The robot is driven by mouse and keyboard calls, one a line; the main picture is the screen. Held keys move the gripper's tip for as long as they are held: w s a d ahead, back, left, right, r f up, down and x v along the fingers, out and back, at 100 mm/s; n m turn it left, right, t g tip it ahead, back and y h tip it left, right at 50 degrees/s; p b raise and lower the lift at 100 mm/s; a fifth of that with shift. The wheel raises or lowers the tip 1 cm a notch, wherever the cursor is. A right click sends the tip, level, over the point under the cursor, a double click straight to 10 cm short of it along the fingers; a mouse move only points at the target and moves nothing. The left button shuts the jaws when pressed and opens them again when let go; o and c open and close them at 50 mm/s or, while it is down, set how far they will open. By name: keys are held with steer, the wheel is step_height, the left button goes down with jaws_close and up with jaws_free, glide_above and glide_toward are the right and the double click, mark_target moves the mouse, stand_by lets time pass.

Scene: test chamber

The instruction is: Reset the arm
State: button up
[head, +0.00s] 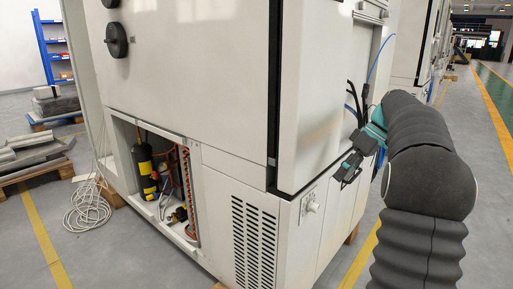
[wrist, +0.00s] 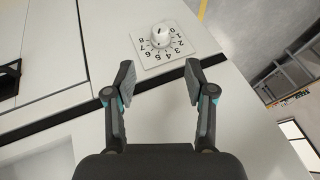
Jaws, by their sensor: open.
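My gripper (head: 350,166) is at the right of the head view, at the end of my dark ribbed arm, beside the right side of a white test chamber (head: 200,60). In the wrist view my gripper (wrist: 160,82) is open, with nothing between its two fingers. Ahead of the fingertips is a white knob (wrist: 162,36) on a square numbered dial plate (wrist: 152,56). The fingers appear apart from the knob. In the head view a small white knob (head: 312,206) shows on the chamber's lower side, below my gripper.
The chamber's lower bay (head: 160,180) is open, showing a black and yellow cylinder (head: 146,172) and copper pipes. A coiled white cable (head: 88,207) lies on the floor at left, near pallets (head: 35,170). Blue and black cables (head: 362,100) hang by my gripper. The aisle at right is clear.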

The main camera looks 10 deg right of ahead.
steer(key=s+f+m+h, duration=0.3)
steer(key=s+f+m, duration=0.1)
steer(key=f+m, duration=0.45)
steer(key=s+a+n+t+h, duration=0.2)
steer(key=s+a+t, duration=0.2)
steer(key=s+a, duration=1.8)
steer(key=shift+s+a+r+h, duration=0.15)
steer(key=shift+s+a+h, duration=0.25)
steer(key=shift+s, duration=0.45)
stand_by(1.1)
